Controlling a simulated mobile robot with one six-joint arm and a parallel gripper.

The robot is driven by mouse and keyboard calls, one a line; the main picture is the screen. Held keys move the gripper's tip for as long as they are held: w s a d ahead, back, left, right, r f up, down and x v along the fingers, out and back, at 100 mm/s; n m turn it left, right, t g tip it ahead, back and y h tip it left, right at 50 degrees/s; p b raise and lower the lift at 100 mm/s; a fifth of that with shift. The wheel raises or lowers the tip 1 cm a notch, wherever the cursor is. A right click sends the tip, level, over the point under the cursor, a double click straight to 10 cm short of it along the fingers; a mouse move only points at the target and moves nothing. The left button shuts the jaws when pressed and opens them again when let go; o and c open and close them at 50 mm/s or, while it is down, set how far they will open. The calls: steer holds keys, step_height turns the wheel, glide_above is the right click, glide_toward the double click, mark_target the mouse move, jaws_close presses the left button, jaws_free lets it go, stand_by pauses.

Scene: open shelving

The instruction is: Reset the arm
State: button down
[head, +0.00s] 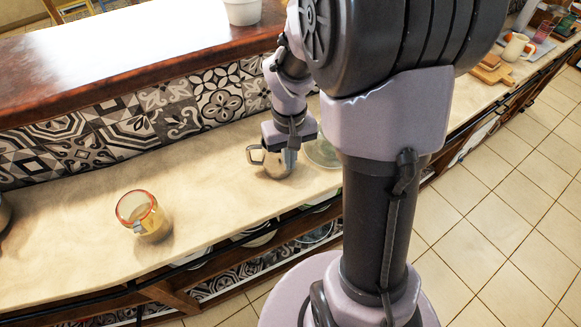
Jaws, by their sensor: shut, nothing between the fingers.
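My arm stands in the middle of the head view and reaches over the counter. My gripper (284,144) points down right at a small metal pitcher (275,163) with a handle on its left. The gripper is shut with nothing held; its fingertips are hard to make out against the pitcher. I cannot tell whether it touches the pitcher.
The pale counter (80,235) runs along a patterned tile wall. A yellowish glass with a red rim (143,216) stands on its left part. A clear glass dish (323,153) is beside the pitcher. A white pot (243,11) sits on the upper ledge. Mugs and boards (490,69) stand far right.

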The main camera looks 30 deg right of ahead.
steer(key=s+a+r+m+t+y+b, duration=0.2)
steer(key=s+a+r+t+b, duration=0.2)
steer(key=s+a+r, duration=0.8)
steer(key=a+t, duration=0.1)
steer(key=a, duration=0.1)
steer(key=shift+s+a+r+t, duration=0.2)
steer(key=shift+s+a+t, duration=0.15)
steer(key=shift+t, duration=0.05)
stand_by(0.9)
